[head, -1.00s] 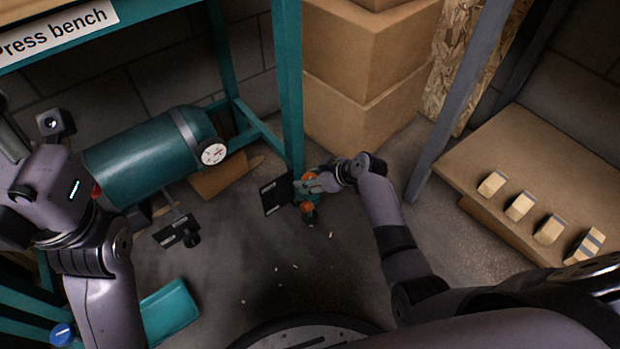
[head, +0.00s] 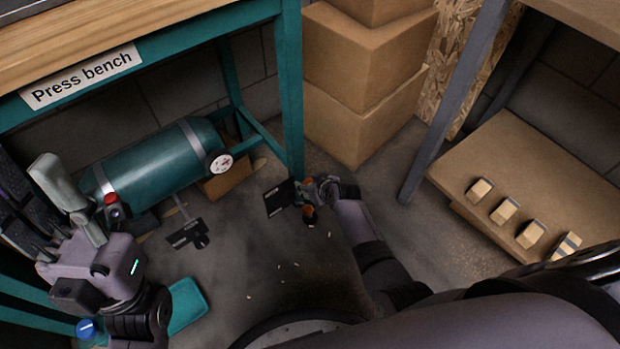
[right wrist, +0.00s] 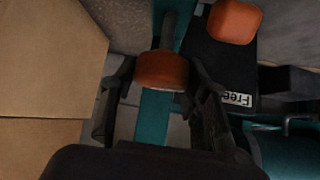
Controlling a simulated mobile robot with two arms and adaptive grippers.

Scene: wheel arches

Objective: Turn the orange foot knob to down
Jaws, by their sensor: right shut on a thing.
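An orange foot knob (right wrist: 160,70) is between the two fingers of my right gripper (right wrist: 160,105) in the right wrist view, and the gripper is shut on it. In the head view my right gripper (head: 314,189) is low at the foot of the teal bench leg (head: 291,110). A second orange knob (right wrist: 235,20) shows at the top of the right wrist view, apart from the fingers. A black plate (right wrist: 215,60) there carries a label reading "Free". My left gripper (head: 68,195) is at the left of the head view, away from the knobs; its fingers are unclear.
A teal tank (head: 150,165) with a dial lies under the press bench (head: 160,45). Stacked cardboard boxes (head: 360,100) stand behind the bench leg. A low wooden shelf (head: 530,170) with several blocks is at the right. The middle floor is mostly open, with small scraps.

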